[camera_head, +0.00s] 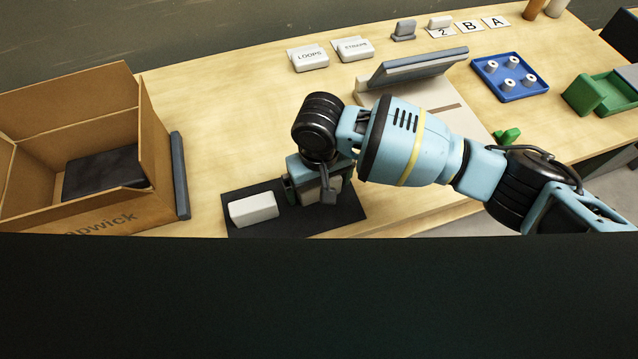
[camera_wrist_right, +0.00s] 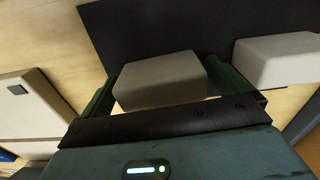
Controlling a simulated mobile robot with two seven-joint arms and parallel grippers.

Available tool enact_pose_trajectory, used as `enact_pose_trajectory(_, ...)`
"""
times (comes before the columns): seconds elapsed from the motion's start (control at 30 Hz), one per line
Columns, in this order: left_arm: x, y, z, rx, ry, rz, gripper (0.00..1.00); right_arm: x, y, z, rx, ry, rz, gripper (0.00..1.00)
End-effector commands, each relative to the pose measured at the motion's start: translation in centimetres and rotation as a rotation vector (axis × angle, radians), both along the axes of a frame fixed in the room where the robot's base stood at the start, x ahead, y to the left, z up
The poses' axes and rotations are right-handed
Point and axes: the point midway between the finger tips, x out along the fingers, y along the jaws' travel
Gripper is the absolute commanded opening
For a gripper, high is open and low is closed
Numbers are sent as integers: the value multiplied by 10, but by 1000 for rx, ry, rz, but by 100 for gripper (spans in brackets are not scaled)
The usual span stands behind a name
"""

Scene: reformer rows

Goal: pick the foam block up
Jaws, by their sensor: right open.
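Two pale blocks are at the dark mat (camera_head: 240,231); I cannot tell by looks which is the foam block. One white block (camera_head: 253,209) lies on the mat left of my right gripper (camera_head: 308,196); it also shows at the right of the wrist view (camera_wrist_right: 284,60). The other, a greyish block (camera_wrist_right: 158,80), sits between the green fingers of my right gripper in the wrist view. The fingers are open on either side of it; whether they touch it is unclear. In the head view my gripper and wrist mostly hide this block. My left gripper is not in view.
An open cardboard box (camera_head: 155,170) stands at the left, with a dark grey bar (camera_head: 180,175) beside it. Labelled white blocks (camera_head: 310,58), a grey tilted stand (camera_head: 415,68), a blue peg tray (camera_head: 510,77) and a green bin (camera_head: 600,95) stand farther back.

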Motion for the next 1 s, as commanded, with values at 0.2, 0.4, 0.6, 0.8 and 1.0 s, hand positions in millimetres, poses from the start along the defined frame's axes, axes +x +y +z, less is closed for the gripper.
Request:
enact_pose_trajectory(0.2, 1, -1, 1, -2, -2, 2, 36, 0, 0, 0, 0, 0, 0, 95)
enact_pose_trajectory(0.4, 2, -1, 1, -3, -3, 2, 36, 0, 0, 1, 0, 0, 0, 69)
enact_pose_trajectory(0.6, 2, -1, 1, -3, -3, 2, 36, 0, 0, 1, 0, 0, 0, 60)
enact_pose_trajectory(0.8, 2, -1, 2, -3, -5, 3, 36, 0, 0, 4, 0, -1, 0, 60)
enact_pose_trajectory(1.0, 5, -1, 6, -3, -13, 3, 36, 0, 1, 22, 2, -2, 1, 60)
